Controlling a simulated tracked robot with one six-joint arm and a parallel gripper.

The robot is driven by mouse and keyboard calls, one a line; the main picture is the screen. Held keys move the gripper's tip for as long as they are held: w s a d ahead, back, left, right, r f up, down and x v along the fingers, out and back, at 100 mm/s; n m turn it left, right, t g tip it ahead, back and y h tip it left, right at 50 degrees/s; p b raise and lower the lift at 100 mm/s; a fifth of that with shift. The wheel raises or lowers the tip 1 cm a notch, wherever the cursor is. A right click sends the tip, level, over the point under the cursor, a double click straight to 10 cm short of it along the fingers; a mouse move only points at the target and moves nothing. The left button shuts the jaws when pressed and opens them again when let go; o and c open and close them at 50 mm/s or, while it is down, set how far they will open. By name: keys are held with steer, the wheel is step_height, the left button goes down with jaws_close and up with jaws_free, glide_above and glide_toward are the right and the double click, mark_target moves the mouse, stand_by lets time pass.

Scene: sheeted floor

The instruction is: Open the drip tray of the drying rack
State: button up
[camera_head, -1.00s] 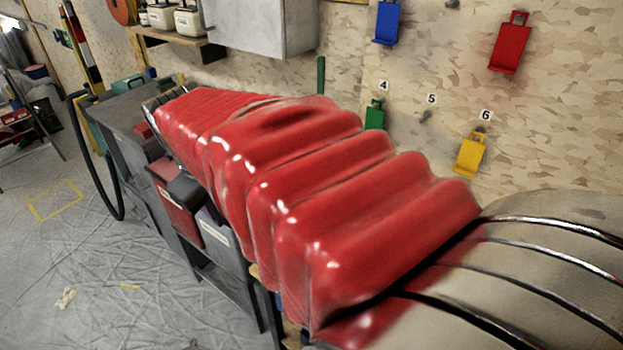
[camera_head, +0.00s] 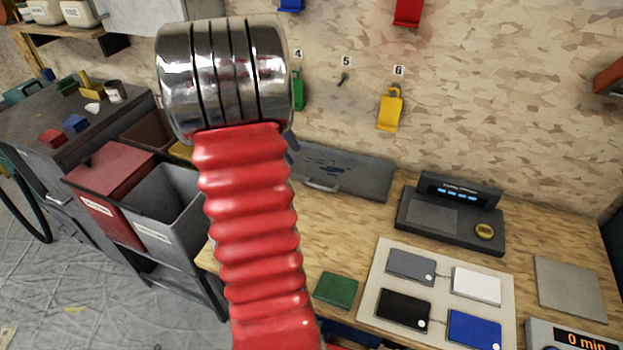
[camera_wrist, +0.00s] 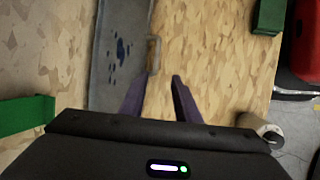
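A grey, blue-spattered flat panel with a pale handle, which looks like the drip tray (camera_head: 355,177), is at the back of the wooden bench against the wall. Its handle (camera_head: 322,187) is on its front edge. In the wrist view the spattered panel (camera_wrist: 120,65) runs up the left of centre, with the handle (camera_wrist: 154,52) on its right edge. My gripper (camera_wrist: 161,76) is open and empty, its two dark fingers apart just below the handle. I cannot tell if a finger touches it. In the head view my arm hides most of the gripper and the panel's left end.
A display console (camera_head: 450,215) and a board of coloured cards (camera_head: 375,285) are on the bench to the right. A green pad (camera_head: 336,290) lies near the front. Red (camera_head: 112,180) and grey (camera_head: 160,215) bins stand left of the bench. Bare bench lies before the panel.

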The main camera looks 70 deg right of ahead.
mark_target(316, 187)
steer(key=shift+s+d+f, duration=0.3)
steer(key=shift+s+d, duration=0.25)
steer(key=shift+s, duration=0.1)
steer(key=x, duration=1.3)
steer(key=shift+s+f, duration=0.3)
steer(key=shift+c, duration=0.5)
jaws_close()
